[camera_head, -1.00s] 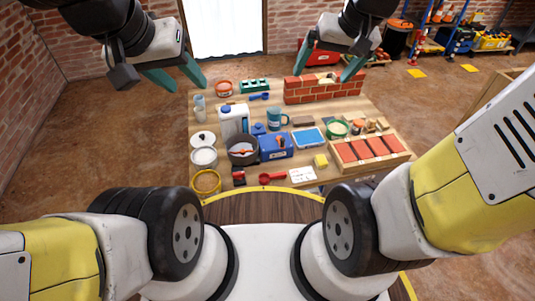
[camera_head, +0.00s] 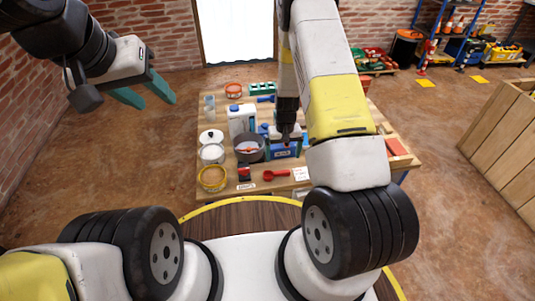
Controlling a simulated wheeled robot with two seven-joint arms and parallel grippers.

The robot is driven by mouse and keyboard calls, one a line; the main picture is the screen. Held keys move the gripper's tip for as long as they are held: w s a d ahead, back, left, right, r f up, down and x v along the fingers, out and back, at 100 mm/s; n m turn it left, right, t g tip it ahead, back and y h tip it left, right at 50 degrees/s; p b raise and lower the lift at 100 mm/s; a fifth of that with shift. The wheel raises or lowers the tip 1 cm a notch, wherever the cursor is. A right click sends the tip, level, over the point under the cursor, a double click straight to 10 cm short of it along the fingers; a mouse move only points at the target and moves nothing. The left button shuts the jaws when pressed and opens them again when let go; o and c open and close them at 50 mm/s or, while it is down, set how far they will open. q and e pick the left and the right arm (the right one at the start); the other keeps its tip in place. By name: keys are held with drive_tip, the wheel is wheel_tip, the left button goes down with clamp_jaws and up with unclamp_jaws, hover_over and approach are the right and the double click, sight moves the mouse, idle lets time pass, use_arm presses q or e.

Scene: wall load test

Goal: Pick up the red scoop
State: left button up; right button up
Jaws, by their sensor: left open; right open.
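The red scoop (camera_head: 275,174) lies on the near part of the wooden table, its bowl to the left and its handle to the right. My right gripper (camera_head: 284,140) hangs above the table over the blue box, a little beyond the scoop and apart from it. Its fingers are hard to make out, but nothing shows held in it. My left gripper (camera_head: 147,94) is at the upper left, clear of the table, with its green fingers spread and empty.
Left of the scoop are a small red-and-black item (camera_head: 244,173) and a yellow-rimmed tub (camera_head: 212,178). A dark pot (camera_head: 248,148) and a blue box (camera_head: 283,150) stand behind.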

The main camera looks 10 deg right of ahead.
sight(281, 171)
drive_tip(key=f, duration=0.9)
drive_tip(key=shift+s+a, duration=0.25)
drive_tip(key=c, duration=1.3)
drive_tip(key=shift+c, duration=0.2)
drive_tip(key=shift+r, duration=0.15)
wheel_tip(281, 171, up, 4)
drive_tip(key=shift+f, duration=0.25)
drive_tip(key=s+a+r, duration=0.1)
drive_tip(key=s+a, duration=0.3)
drive_tip(key=s, duration=1.1)
drive_tip(key=shift+s+a+r, duration=0.15)
drive_tip(key=shift+s+a, duration=0.05)
